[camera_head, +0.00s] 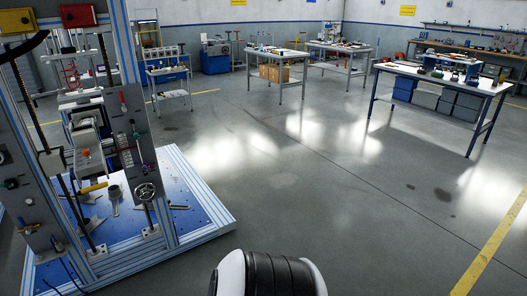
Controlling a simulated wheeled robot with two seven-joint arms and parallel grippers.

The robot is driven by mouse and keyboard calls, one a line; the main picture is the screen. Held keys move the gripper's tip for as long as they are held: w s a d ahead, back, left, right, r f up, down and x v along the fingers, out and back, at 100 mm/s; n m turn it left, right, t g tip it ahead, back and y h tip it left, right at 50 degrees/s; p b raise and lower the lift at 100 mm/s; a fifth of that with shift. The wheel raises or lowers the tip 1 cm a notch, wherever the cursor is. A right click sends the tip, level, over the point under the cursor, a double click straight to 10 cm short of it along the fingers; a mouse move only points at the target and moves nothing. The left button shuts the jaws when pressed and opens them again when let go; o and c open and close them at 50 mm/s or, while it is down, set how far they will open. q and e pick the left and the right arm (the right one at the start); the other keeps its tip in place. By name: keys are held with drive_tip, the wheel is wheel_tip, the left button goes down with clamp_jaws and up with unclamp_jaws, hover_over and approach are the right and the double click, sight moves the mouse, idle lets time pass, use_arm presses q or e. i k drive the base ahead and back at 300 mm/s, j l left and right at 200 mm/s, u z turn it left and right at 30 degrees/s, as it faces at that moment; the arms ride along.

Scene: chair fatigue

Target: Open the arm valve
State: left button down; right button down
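A chair-test rig (205,205) with a blue and silver frame stands at the left. Its grey control panel (140,150) carries small knobs, a red lever (123,101) and a round handwheel (146,191) near the bottom. A yellow-handled part (95,186) shows left of the panel. A second dark panel (30,215) with knobs is at the left edge. I cannot tell which control is the arm valve, or whether it is open. Neither of my grippers is in view.
Grey floor (300,190) is clear right of the rig. A white workbench (440,80) stands at the right, and further benches (275,52) and a small cart (170,93) stand behind. A yellow floor line (490,250) runs at the lower right.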

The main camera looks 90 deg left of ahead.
sight(22, 223)
drive_tip(key=u, duration=0.45)
drive_tip(key=k+j+u, duration=0.1)
drive_tip(key=u, duration=0.3)
drive_tip(key=j+u, duration=0.1)
drive_tip(key=u, duration=0.35)
drive_tip(key=k+j+u, duration=0.1)
drive_tip(key=u, duration=0.35)
drive_tip(key=j+u, duration=0.1)
drive_tip(key=u, duration=0.35)
drive_tip(key=j+u, duration=0.1)
drive_tip(key=u, duration=0.3)
drive_tip(key=i+j+u, duration=0.1)
drive_tip(key=j+u, duration=0.3)
drive_tip(key=i+j+u, duration=0.15)
drive_tip(key=j+u, duration=0.3)
drive_tip(key=i+j+u, duration=0.2)
drive_tip(key=j+u, duration=0.2)
drive_tip(key=i+j+u, duration=0.15)
drive_tip(key=i+j, duration=0.55)
